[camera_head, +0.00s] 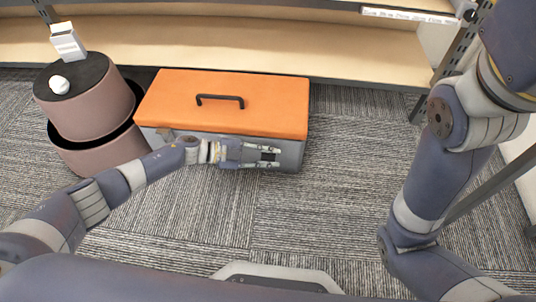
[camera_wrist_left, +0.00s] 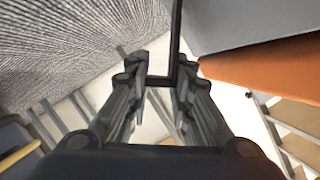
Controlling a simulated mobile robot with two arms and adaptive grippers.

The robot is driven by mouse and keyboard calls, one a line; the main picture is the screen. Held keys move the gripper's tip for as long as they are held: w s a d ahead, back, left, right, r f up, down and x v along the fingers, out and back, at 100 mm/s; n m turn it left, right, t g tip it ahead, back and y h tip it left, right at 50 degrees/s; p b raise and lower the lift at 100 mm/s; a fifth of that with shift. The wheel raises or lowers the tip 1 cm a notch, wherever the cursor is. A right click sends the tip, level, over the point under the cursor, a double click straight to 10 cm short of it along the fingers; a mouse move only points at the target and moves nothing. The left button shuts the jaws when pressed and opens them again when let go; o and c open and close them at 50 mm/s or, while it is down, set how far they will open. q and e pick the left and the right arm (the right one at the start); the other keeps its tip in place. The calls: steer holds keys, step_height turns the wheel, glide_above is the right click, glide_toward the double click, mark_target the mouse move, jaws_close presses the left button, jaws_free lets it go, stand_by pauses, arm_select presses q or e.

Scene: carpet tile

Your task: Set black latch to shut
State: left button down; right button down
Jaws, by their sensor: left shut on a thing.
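A grey toolbox (camera_head: 291,157) with an orange lid (camera_head: 180,97) sits on the carpet. Its lid looks closed and has a black handle (camera_head: 220,98) on top. My left gripper (camera_head: 270,155) is at the box's front face, just below the lid edge. In the left wrist view, the black latch (camera_wrist_left: 176,40) is a thin bent bar beside the grey wall and orange lid. Its bent end lies between the fingertips of my left gripper (camera_wrist_left: 168,78), which is shut on it. In the head view the gripper mostly hides the latch. My right gripper is out of view.
A round brown container (camera_head: 95,112) with a black top stands left of the toolbox, carrying a white round object (camera_head: 59,85) and a white box (camera_head: 68,42). A wooden shelf (camera_head: 250,45) runs behind. Carpet (camera_head: 335,215) in front is clear.

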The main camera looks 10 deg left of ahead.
arm_select(q)
steer(key=shift+w+r+n+g, duration=0.15)
steer(key=shift+n+g, duration=0.25)
steer(key=shift+w+a+r+p, duration=0.15)
steer(key=shift+w+p, duration=0.1)
steer(key=shift+p, duration=0.15)
steer(key=shift+w+r, duration=0.25)
steer(key=shift+w, duration=0.1)
steer(key=c, duration=1.5)
jaws_free()
steer(key=shift+s+a, duration=0.1)
steer(key=shift+a, duration=0.1)
steer(key=v, duration=1.1)
steer(key=shift+s+a+r, duration=0.15)
steer(key=shift+r, duration=0.05)
